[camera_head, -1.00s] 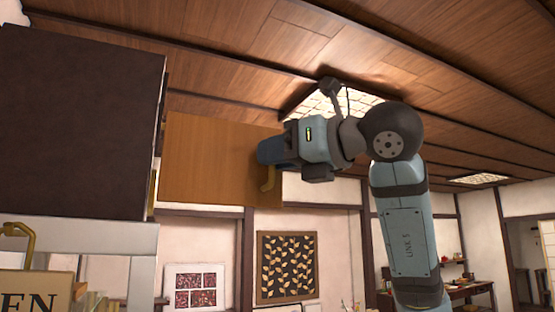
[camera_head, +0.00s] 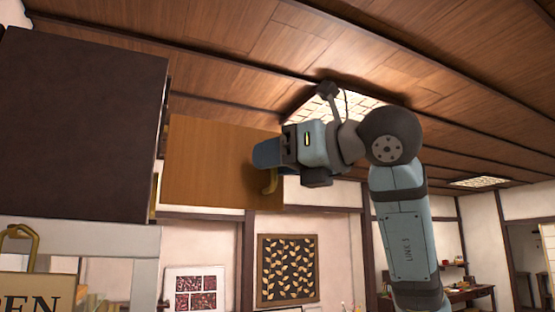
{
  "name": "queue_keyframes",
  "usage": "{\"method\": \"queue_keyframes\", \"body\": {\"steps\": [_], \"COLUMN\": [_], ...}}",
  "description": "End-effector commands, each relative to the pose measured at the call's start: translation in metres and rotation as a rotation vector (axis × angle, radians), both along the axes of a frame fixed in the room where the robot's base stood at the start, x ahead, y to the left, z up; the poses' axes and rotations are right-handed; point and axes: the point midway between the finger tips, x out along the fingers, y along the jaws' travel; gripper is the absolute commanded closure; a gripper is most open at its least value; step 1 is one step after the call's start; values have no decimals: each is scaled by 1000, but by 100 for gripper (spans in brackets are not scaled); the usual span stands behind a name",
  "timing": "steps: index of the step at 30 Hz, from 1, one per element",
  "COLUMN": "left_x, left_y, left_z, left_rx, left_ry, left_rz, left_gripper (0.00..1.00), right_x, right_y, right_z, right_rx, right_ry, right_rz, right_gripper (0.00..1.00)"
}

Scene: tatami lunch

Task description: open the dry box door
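The dry box (camera_head: 75,120) is a large dark brown cabinet at the upper left in the head view. Its wooden door (camera_head: 210,160) stands swung out to the right of the box, its flat face toward me. A brass handle (camera_head: 271,182) shows near the door's free edge. My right gripper (camera_head: 268,154) is at that edge, beside and just above the visible part of the handle. Its fingers overlap the door edge in the picture, and I cannot tell whether they grip the handle. My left gripper is not in view.
A white frame (camera_head: 80,235) is below the box. A sign with a brass loop (camera_head: 30,290) is at the lower left. Framed pictures (camera_head: 287,270) hang on the back wall. A wooden ceiling with a lit panel (camera_head: 350,105) is above. A low shelf table (camera_head: 470,293) stands far right.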

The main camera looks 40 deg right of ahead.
Motion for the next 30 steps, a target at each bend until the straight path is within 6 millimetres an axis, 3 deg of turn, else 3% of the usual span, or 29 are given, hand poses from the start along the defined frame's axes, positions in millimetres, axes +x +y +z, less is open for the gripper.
{"method": "queue_keyframes", "body": {"steps": [8, 21, 30], "left_x": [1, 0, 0], "left_y": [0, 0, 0], "left_z": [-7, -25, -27], "left_rx": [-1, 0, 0], "left_ry": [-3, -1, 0], "left_rz": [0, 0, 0], "left_gripper": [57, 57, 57], "right_x": [-26, -115, -132], "right_y": [-9, -38, -43], "right_z": [1, 0, 0], "right_rx": [3, 3, 2], "right_ry": [-11, -4, 0], "right_rz": [-2, 0, 1], "right_gripper": [65, 65, 65]}}
